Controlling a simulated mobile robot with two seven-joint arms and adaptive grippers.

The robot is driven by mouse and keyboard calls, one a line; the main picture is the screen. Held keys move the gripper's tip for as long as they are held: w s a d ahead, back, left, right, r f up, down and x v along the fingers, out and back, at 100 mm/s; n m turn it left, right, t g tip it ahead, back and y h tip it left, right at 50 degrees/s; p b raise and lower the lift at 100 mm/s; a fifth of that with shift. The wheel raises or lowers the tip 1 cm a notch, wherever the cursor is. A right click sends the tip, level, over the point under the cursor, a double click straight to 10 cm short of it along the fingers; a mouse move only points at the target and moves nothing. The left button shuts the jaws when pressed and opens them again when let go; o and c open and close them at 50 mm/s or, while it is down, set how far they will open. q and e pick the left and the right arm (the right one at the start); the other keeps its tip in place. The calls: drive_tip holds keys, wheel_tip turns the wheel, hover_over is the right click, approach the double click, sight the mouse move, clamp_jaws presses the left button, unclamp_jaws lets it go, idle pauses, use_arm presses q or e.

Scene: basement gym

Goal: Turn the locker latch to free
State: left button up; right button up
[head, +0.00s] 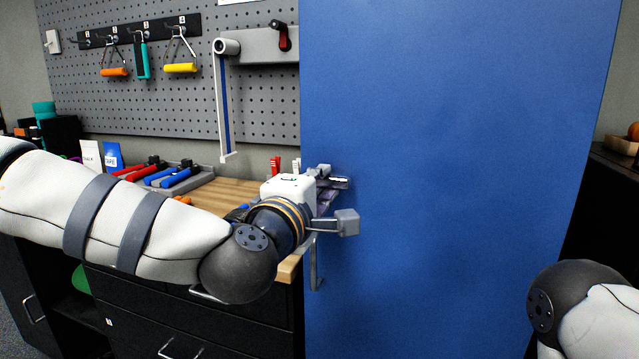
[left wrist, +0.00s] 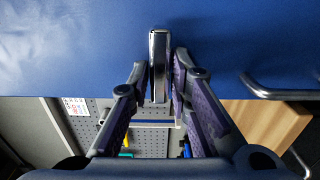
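The locker latch (left wrist: 159,66) is a shiny metal bar on the blue locker door (head: 450,150). In the left wrist view it stands between the two purple-padded fingers of my left gripper (left wrist: 162,72). The fingers are drawn in close on both sides of the bar and appear shut on it, with a thin dark line by the right finger. In the head view my left gripper (head: 332,183) is at the door's left part, and the latch is mostly hidden there. My right arm shows at the lower right; its gripper is out of view.
A metal pull handle (head: 316,262) is on the door below the gripper. Left of the door is a wooden bench top (head: 232,192) with red and blue hand grips (head: 172,174). Behind is a pegboard (head: 270,95) with hanging handles. The door's right part is clear.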

use_arm(q)
drive_tip(key=shift+o, duration=0.8)
drive_tip(key=v, duration=1.2)
drive_tip(key=s+a+f+m+g, duration=0.1)
drive_tip(key=s+f+m+g, duration=0.2)
drive_tip(key=f, duration=0.7)
drive_tip(key=s+f+m+g+y, duration=0.15)
drive_tip(key=s+f+g, duration=0.25)
drive_tip(key=f, duration=0.7)
drive_tip(key=s+a+f+m+g, duration=0.1)
drive_tip(key=s+f+m+g, duration=0.2)
drive_tip(key=f, duration=0.7)
drive_tip(key=s+a+f+m+g+y, duration=0.1)
drive_tip(key=s+a+f+m+g, duration=0.1)
drive_tip(key=s+a+f, duration=0.3)
drive_tip(key=s+a+f+m+g+y, duration=0.1)
drive_tip(key=s+a+f, duration=0.4)
drive_tip(key=s, duration=0.5)
drive_tip(key=s+a+f+m+g+y, duration=0.2)
drive_tip(key=s+a+f+m+g, duration=0.1)
drive_tip(key=s+a+f+g, duration=0.1)
drive_tip(key=s+a+g, duration=0.1)
drive_tip(key=s+a, duration=0.1)
drive_tip(key=s, duration=0.1)
drive_tip(key=shift+s+f+m+g, duration=0.3)
drive_tip(key=shift+f+m, duration=0.05)
drive_tip(key=shift+f, duration=0.05)
